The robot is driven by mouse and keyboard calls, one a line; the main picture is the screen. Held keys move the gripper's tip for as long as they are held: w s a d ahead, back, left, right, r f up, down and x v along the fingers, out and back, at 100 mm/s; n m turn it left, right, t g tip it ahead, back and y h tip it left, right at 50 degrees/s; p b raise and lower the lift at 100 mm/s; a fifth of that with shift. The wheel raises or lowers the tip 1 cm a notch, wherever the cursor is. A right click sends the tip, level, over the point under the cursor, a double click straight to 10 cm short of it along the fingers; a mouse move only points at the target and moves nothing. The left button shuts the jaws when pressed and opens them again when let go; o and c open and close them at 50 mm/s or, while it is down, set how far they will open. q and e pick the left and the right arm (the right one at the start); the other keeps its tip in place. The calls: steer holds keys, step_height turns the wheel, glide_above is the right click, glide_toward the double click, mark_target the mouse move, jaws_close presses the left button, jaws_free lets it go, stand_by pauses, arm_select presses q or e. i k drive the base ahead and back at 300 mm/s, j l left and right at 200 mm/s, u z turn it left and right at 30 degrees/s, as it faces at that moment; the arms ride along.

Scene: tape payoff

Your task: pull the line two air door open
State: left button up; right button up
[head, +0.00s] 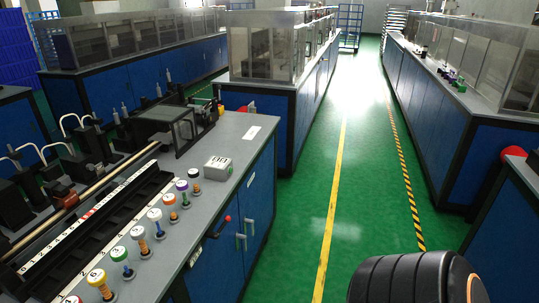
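A blue cabinet door (262,197) is in the front side of the near left bench. Two upright pale handles (242,240) are on the blue front, close together, and the doors look shut. I cannot read any label that tells which door is the line two air door. Neither of my grippers shows in the head view. A black ribbed part with an orange rim at the bottom right looks like part of my own arm.
The near bench top (232,138) carries several colour-capped spools (155,216), a grey box (217,168) and black machinery. A clear green floor aisle (330,200) runs right of it. Enclosed benches (300,80) stand behind, and blue cabinets (430,130) line the right side.

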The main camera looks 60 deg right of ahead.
mark_target(217, 275)
steer(key=z, duration=1.3)
steer(key=u, duration=0.35)
steer(key=l+u, duration=0.35)
steer(key=u, duration=0.15)
steer(key=i+l+u, duration=0.1)
steer(key=l+u, duration=0.55)
steer(key=l, duration=0.2)
steer(key=k+l+u, duration=0.15)
steer(key=l, duration=0.2)
